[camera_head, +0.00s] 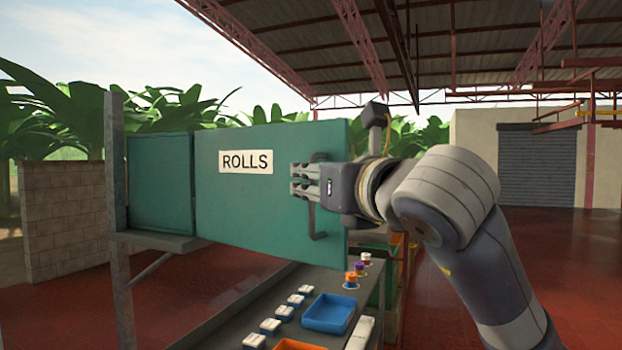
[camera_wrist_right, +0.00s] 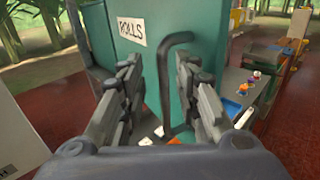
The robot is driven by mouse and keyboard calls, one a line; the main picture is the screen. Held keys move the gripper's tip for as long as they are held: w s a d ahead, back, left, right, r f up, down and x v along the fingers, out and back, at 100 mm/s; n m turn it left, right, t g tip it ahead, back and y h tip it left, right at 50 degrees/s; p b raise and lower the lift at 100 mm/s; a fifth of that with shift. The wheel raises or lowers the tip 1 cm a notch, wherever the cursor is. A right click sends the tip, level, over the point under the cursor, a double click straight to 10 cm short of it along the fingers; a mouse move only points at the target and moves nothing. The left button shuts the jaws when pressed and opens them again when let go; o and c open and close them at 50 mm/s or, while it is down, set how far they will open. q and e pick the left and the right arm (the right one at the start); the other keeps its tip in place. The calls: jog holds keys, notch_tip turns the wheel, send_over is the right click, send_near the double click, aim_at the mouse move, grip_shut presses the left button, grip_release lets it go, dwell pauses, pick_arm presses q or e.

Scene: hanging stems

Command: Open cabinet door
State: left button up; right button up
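The green cabinet (camera_head: 160,190) stands on a shelf at the left in the head view. Its door (camera_head: 240,205), labelled ROLLS, stands swung out to the right from the cabinet, with its outer face towards me. A dark bar handle (camera_head: 319,235) is near the door's right edge; it also shows in the right wrist view (camera_wrist_right: 166,80). My right gripper (camera_head: 300,178) is at the handle. In the wrist view its two fingers (camera_wrist_right: 158,95) are apart, with the handle between them and nearer the right finger. Contact cannot be told. My left gripper is not in view.
A workbench (camera_head: 250,305) below the door carries a blue tray (camera_head: 330,313), an orange tray (camera_head: 298,345), several small white items and coloured rolls (camera_head: 351,278). A grey post (camera_head: 115,200) stands left of the cabinet. The red floor at the right is open.

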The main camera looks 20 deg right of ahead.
jog(key=s, duration=1)
jog(key=shift+s, duration=0.15)
jog(key=shift+d, duration=0.1)
